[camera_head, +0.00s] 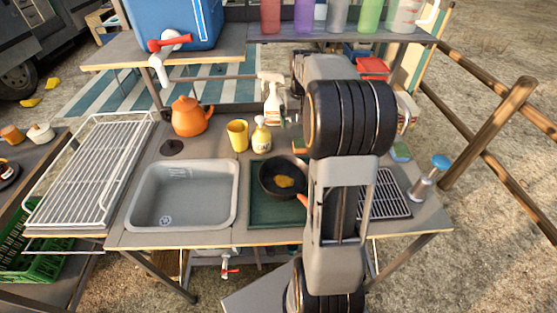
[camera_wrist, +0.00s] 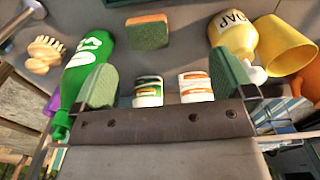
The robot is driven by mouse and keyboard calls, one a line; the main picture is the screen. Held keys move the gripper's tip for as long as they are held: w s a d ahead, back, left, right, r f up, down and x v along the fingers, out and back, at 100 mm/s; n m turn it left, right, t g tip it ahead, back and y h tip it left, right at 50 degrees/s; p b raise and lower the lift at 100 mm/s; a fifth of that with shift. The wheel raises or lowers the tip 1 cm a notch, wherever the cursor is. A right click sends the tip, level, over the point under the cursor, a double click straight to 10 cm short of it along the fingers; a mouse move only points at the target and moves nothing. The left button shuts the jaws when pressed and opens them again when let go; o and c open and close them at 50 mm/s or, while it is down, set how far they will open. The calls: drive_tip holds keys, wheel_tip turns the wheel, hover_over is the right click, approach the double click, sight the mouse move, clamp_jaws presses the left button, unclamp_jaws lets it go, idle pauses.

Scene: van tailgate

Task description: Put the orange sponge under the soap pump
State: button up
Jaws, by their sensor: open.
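The orange sponge (camera_wrist: 148,32) with a green side lies on the grey counter in the wrist view, ahead of my gripper. My gripper (camera_wrist: 164,72) is open, its two green-padded fingers apart with nothing held between them. The yellow soap pump (camera_wrist: 233,35) is right of the sponge in that view, apart from it. In the head view the soap pump (camera_head: 261,137) stands on the counter behind the sink area, beside a yellow cup (camera_head: 237,135). My arm hides the gripper there, and I cannot make out the sponge.
A green bottle (camera_wrist: 88,58) and a wooden brush (camera_wrist: 45,54) are left of the sponge in the wrist view. Two small labelled jars show beyond the fingers. A black pan (camera_head: 281,177), grey sink (camera_head: 183,196), orange kettle (camera_head: 191,117) and spray bottle (camera_head: 272,103) crowd the counter.

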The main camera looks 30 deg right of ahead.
drive_tip(key=s+a+n+t, duration=0.3)
drive_tip(key=s+a+n, duration=0.1)
drive_tip(key=s+a, duration=1.2)
drive_tip(key=a, duration=0.4)
drive_tip(key=shift+s+a+f+n, duration=0.3)
drive_tip(key=shift+a+n, duration=0.05)
drive_tip(key=shift+n, duration=0.05)
